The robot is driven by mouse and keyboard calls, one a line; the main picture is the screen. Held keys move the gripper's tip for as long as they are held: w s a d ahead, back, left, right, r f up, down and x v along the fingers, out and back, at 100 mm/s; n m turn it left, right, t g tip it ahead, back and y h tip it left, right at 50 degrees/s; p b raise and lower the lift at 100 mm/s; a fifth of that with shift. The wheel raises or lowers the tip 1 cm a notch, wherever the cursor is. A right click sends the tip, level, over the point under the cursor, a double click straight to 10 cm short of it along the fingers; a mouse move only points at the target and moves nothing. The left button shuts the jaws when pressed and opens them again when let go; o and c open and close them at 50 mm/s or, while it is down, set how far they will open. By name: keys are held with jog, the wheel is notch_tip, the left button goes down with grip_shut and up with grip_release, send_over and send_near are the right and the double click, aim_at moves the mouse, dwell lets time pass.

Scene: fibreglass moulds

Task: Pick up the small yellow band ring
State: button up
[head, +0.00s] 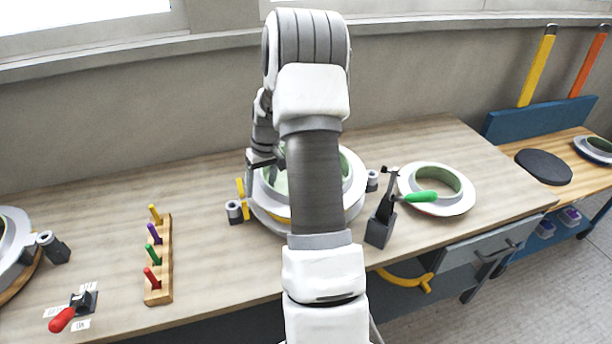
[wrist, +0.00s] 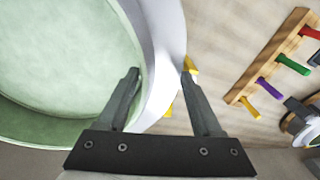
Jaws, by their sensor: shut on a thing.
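The round mould (head: 264,218), white with a pale green inside, stands on the bench, partly hidden by my arm. Yellow shows low at its left side (head: 240,187); I cannot tell whether this is the band ring. My gripper (head: 267,164) is at the mould's left rear rim. In the wrist view my gripper (wrist: 159,70) has one finger on the green inner side and one on the outer side of the white wall (wrist: 163,50). It appears shut on that wall. Small yellow parts (wrist: 191,66) show beside the outer finger, partly hidden by it.
A wooden peg rack (head: 160,270) with coloured pegs stands to the left, near a red-handled switch (head: 68,315). A green-handled toggle clamp (head: 383,215) and another white and green ring (head: 455,203) are to the right.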

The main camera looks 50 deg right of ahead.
grip_shut()
jog(key=shift+r, duration=0.2)
